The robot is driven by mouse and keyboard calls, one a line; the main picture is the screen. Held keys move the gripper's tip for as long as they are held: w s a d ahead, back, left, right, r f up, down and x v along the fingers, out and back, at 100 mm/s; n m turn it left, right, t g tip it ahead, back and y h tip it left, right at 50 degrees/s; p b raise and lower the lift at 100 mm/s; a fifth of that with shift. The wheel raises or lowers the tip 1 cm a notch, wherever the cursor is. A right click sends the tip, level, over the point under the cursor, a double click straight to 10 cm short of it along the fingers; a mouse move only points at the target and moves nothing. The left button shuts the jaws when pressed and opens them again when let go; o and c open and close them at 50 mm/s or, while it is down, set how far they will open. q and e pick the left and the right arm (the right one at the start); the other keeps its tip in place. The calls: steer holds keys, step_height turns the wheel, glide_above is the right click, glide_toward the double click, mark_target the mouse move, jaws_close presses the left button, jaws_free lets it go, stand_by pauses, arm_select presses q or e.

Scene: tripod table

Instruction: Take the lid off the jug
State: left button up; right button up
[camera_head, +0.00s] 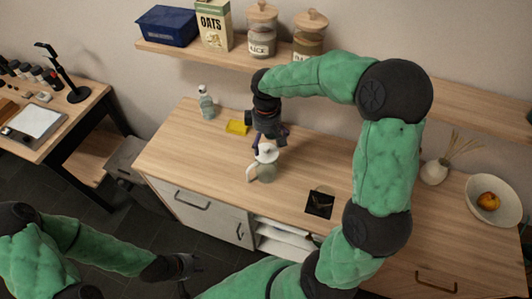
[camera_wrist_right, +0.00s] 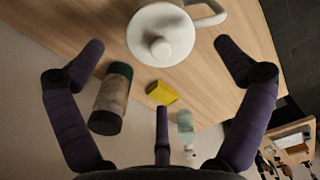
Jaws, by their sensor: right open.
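The jug (camera_head: 266,172) stands upright on the wooden counter, its handle toward the front left. Its white round lid (camera_head: 268,155) sits on top. In the right wrist view, the lid (camera_wrist_right: 146,22) has a round central knob (camera_wrist_right: 160,48), and the jug's handle (camera_wrist_right: 209,18) sticks out to the upper right. My right gripper (camera_head: 268,139) is just above the lid, its fingers partly overlapping it in the head view. In the wrist view its fingers (camera_wrist_right: 162,82) are spread and empty, with the knob beyond them. My left gripper (camera_head: 182,267) is low, in front of the counter; its fingers are unclear.
A yellow sponge (camera_head: 237,127) and a clear bottle (camera_head: 206,104) stand left of the jug. A brownish container (camera_wrist_right: 110,100) shows in the wrist view. A black square (camera_head: 320,203) lies to the right. The shelf (camera_head: 180,53) above holds jars and boxes.

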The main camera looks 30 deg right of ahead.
mark_target(267, 148)
steer(key=f+b, duration=0.1)
steer(key=f, duration=0.4)
steer(key=shift+s+f, duration=0.1)
steer(key=shift+s, duration=0.1)
steer(key=c, duration=0.9)
